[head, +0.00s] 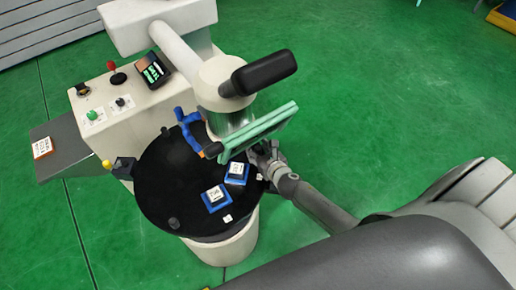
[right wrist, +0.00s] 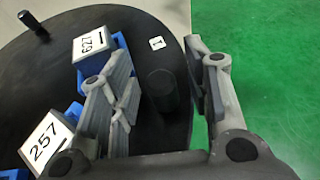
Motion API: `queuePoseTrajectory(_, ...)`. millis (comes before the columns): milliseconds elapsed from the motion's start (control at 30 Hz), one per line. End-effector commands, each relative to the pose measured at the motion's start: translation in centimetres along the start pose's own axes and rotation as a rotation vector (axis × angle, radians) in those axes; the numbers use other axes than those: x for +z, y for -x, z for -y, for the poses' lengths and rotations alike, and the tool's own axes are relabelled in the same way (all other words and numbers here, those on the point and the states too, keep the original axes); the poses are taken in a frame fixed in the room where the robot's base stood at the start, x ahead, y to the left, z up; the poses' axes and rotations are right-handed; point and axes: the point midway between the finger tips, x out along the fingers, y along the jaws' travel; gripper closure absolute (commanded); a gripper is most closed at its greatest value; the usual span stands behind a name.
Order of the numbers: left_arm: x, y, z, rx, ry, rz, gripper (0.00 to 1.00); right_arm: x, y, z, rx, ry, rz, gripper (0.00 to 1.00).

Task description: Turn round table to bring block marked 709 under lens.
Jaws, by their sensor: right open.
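The black round table (head: 160,205) carries blue blocks with white number tops. One blue block (head: 214,198) sits near the front and another (head: 236,174) sits close to my right gripper (head: 266,160). In the right wrist view, one block top (right wrist: 93,42) seems to read 627 and another (right wrist: 45,143) reads 257. I cannot read 709 on any block. The lens head (head: 228,120) hangs above the table, partly behind a green-edged plate (head: 258,130). My right gripper is open, with a black peg (right wrist: 161,88) of the table between its fingers. My left gripper is out of view.
A second black peg (head: 174,223) stands on the table's front edge. The control panel (head: 115,95) with buttons is at left, beside a grey shelf (head: 62,148). Green floor (head: 400,90) is clear at right.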

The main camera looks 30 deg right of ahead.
Motion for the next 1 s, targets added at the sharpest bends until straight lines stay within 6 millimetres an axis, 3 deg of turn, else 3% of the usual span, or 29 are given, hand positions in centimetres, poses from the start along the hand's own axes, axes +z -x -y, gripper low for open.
queuePoseTrajectory(67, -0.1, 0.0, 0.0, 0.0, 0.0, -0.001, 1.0, 0.0, 0.0, 0.0, 0.0, 0.0, 0.0, 0.57)
queuePoseTrajectory(400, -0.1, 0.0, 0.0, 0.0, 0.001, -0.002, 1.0, 0.0, 0.0, 0.0, 0.0, 0.0, 0.0, 1.0)
queuePoseTrajectory(767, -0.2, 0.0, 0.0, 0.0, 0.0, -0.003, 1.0, 0.1, -0.1, 0.1, 0.005, 0.003, 0.0, 1.0)
queuePoseTrajectory(1000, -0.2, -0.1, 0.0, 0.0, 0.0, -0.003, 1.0, 0.6, -1.2, 0.8, 0.043, 0.023, 0.001, 1.0)
